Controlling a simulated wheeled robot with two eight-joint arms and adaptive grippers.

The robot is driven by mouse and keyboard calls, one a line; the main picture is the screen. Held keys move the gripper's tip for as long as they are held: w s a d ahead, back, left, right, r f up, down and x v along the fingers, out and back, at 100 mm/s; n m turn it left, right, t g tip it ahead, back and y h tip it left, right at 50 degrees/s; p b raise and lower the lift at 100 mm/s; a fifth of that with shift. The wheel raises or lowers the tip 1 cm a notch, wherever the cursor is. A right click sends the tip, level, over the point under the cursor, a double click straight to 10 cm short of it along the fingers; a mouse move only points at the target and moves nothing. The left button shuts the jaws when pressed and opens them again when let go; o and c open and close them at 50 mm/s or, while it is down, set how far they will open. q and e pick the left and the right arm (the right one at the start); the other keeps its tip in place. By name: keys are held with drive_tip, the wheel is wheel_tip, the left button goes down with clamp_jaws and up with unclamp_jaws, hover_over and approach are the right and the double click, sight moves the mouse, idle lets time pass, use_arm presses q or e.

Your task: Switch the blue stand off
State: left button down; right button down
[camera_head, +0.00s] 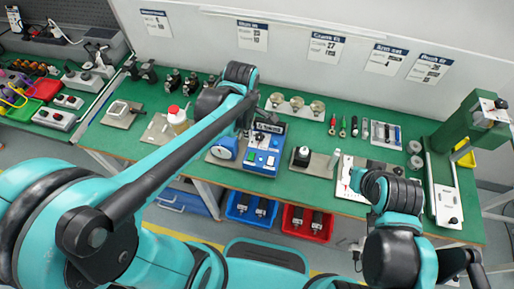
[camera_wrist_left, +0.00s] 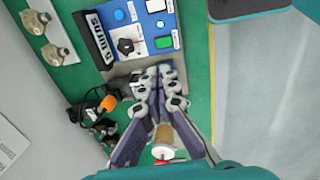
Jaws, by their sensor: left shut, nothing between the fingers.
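The blue stand (camera_head: 262,158) is a box with a control panel, near the front edge of the green bench. In the left wrist view its blue panel (camera_wrist_left: 140,62) fills the top middle. It carries a black knob on a white plate (camera_wrist_left: 127,40), a green button (camera_wrist_left: 163,42), and a blue and a white round button. A dark sign with white letters stands along one side. My left gripper (camera_wrist_left: 158,82) is shut and empty, its fingertips just by the panel's lower edge; I cannot tell whether they touch.
A blue round-faced device (camera_head: 223,148) stands left of the stand. A black-topped device (camera_head: 301,156) stands to its right. Blue (camera_head: 250,207) and red (camera_head: 307,222) bins sit below the bench edge.

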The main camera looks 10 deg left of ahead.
sight(251, 155)
idle(0.3)
use_arm(q)
drive_tip(key=f+b, duration=0.2)
drive_tip(key=f, duration=0.2)
drive_tip(key=w+f+b, duration=0.1)
drive_tip(key=f+b, duration=0.1)
drive_tip(key=f, duration=0.3)
drive_tip(key=f+b, duration=0.2)
drive_tip(key=f, duration=0.3)
drive_tip(key=shift+w, duration=0.35)
drive_tip(key=shift+w+f+b, duration=0.15)
drive_tip(key=shift+f+b, duration=0.2)
drive_tip(key=shift+f, duration=0.05)
drive_tip(key=shift+r, duration=0.15)
drive_tip(key=shift+s, duration=0.25)
